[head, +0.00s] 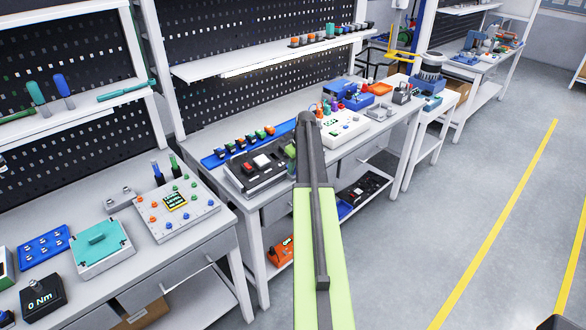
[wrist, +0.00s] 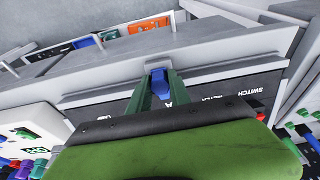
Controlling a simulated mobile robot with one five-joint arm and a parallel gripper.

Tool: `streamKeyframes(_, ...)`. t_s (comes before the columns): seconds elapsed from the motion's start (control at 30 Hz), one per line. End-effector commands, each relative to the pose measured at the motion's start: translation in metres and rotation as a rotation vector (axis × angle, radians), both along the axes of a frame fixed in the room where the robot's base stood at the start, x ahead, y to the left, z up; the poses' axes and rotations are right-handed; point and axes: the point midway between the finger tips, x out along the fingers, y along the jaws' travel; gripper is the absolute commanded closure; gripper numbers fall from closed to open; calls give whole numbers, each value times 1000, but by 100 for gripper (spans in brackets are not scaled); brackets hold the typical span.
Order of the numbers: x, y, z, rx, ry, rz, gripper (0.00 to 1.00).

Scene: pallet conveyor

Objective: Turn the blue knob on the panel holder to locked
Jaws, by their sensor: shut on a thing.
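The blue knob (wrist: 160,77) shows in the wrist view between the green fingers of my gripper (wrist: 160,84), which are shut on it. The knob's lower part is hidden by the fingers and my gripper's body. It sits at the dark panel (wrist: 225,88) with white lettering, including "SWITCH", in a grey panel holder (wrist: 215,64). In the head view the dark panel holder (head: 250,181) stands on the middle bench. My arm reaches over its right end and hides the knob there.
A blue rail (head: 213,159) with several coloured parts lies behind the holder. A white device (head: 345,131) stands just right of my arm. A white button panel (head: 153,224) is on the left bench. The floor (head: 440,200) at right is clear.

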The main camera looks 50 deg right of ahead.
Motion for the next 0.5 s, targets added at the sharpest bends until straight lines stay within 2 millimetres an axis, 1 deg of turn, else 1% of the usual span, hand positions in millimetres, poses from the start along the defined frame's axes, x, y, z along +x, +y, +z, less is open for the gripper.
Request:
streamKeyframes(0.03,4,0,1,-2,-8,3,100)
streamKeyframes(0.3,4,0,1,-2,-9,2,100)
streamKeyframes(0.33,4,0,1,-2,-9,2,74)
streamKeyframes(0.47,3,0,1,-2,-6,1,57)
streamKeyframes(0.5,2,0,1,-2,-6,1,55)
